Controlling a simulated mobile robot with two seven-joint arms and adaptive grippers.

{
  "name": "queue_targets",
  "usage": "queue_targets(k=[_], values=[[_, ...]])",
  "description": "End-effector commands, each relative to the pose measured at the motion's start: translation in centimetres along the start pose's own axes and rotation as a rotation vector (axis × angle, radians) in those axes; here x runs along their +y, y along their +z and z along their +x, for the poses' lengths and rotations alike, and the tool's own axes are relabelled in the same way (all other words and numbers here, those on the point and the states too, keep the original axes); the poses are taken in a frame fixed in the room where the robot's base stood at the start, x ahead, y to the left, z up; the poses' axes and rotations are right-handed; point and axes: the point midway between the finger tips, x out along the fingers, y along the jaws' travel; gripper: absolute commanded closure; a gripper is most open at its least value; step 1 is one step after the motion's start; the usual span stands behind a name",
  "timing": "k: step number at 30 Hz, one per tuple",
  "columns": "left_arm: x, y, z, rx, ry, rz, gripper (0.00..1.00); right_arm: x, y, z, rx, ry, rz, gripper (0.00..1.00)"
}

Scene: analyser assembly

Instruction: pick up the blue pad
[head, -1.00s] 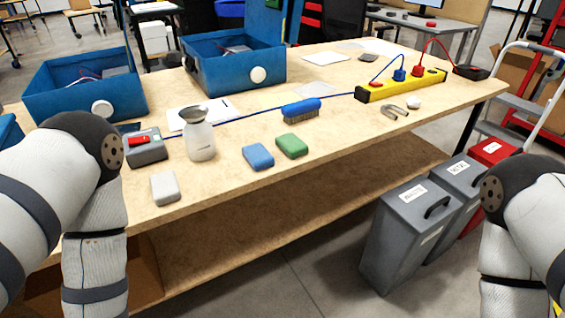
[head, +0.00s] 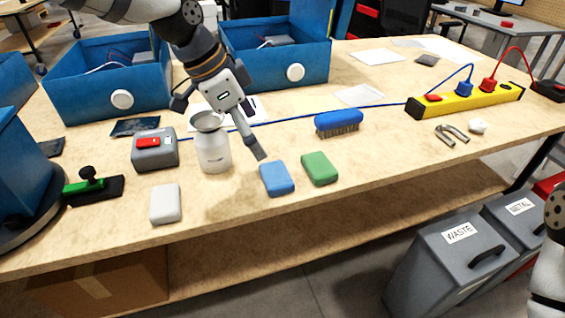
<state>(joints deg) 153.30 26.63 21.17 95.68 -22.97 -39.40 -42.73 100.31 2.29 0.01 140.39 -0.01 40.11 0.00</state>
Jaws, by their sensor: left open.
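The blue pad (head: 277,178) lies flat near the front edge of the wooden table, between the white bottle and the green pad (head: 319,168). My left gripper (head: 258,152) reaches in from the upper left, pointing down, and is open and empty. Its visible fingertip is just above and behind the blue pad's far left corner, seemingly apart from it. My right gripper is out of view; only part of my right arm shows at the right edge.
The white bottle (head: 212,150) stands close left of my left gripper. A grey pad (head: 165,204), a grey box with a red switch (head: 155,150) and a blue brush (head: 339,122) are nearby. Blue bins (head: 110,85) stand behind. The table in front of the blue pad is clear.

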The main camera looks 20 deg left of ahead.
Motion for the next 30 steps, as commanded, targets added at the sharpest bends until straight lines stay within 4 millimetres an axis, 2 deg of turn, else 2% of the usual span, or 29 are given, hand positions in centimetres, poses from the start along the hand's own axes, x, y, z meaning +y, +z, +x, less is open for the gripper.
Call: queue_targets(k=[1,3,9,15,18,24,30], values=[[0.1,0.4,2.0,-0.010,0.012,-0.003,0.03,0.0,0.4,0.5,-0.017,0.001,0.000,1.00],[0.1,0.4,3.6,-0.010,0.012,-0.003,0.03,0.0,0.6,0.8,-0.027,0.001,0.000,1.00],[0.1,0.2,6.3,-0.007,0.009,-0.004,0.03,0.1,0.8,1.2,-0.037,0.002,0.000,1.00],[0.0,0.1,10.1,-0.007,0.009,-0.004,0.03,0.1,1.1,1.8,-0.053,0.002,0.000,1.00],[0.0,0.0,10.9,-0.005,0.006,-0.003,0.03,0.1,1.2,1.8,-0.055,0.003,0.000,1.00],[0.0,-0.1,10.8,-0.003,0.003,-0.003,0.03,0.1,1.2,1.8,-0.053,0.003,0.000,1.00],[0.0,-0.1,10.8,-0.003,0.004,-0.003,0.46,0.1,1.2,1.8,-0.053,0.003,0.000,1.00]])
